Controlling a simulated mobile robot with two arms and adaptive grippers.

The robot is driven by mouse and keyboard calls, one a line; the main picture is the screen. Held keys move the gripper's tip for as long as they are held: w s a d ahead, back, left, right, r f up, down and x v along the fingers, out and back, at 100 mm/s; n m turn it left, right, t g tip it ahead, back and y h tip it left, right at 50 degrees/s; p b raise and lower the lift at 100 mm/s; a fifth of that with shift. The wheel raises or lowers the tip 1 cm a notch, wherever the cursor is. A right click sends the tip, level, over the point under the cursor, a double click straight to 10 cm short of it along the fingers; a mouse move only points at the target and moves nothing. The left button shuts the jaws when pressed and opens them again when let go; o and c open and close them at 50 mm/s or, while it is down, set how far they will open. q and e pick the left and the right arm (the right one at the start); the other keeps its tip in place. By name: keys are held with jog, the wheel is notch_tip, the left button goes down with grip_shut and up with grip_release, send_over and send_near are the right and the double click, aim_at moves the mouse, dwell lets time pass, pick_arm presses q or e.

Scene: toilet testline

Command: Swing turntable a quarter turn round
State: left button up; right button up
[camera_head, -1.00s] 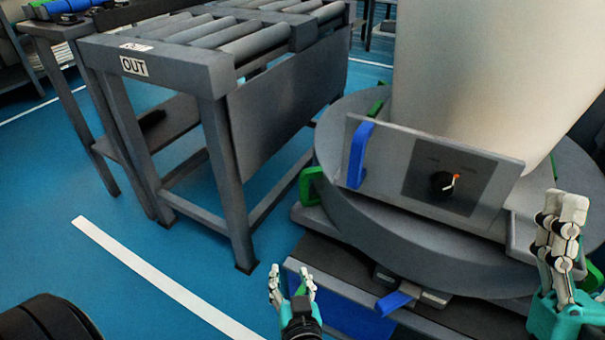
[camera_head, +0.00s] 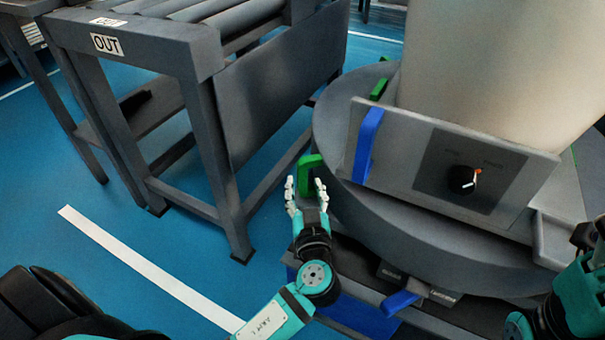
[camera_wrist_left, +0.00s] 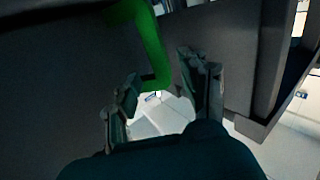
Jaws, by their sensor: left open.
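The grey round turntable (camera_head: 420,228) stands at the right of the head view and bears a large pale cylinder (camera_head: 465,60). A grey panel on it carries a blue handle (camera_head: 367,145) and a black knob (camera_head: 462,179). A green handle (camera_head: 309,172) sticks out of the turntable's left rim. My left gripper (camera_head: 306,192) is open just below and in front of this green handle. In the left wrist view the green handle (camera_wrist_left: 152,50) shows ahead of and between the open fingers; contact cannot be told. My right arm is at the lower right edge; its fingers are not clearly visible.
A grey roller conveyor (camera_head: 215,60) marked OUT stands left of the turntable, with a narrow gap between. A blue lever (camera_head: 400,302) sticks out below the turntable. Blue floor with a white line (camera_head: 140,265) lies open at lower left.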

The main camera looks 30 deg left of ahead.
aim_at(303, 176)
pick_arm(q)
jog(key=shift+b+x, duration=0.4)
jog(key=shift+x, duration=2.4)
grip_shut()
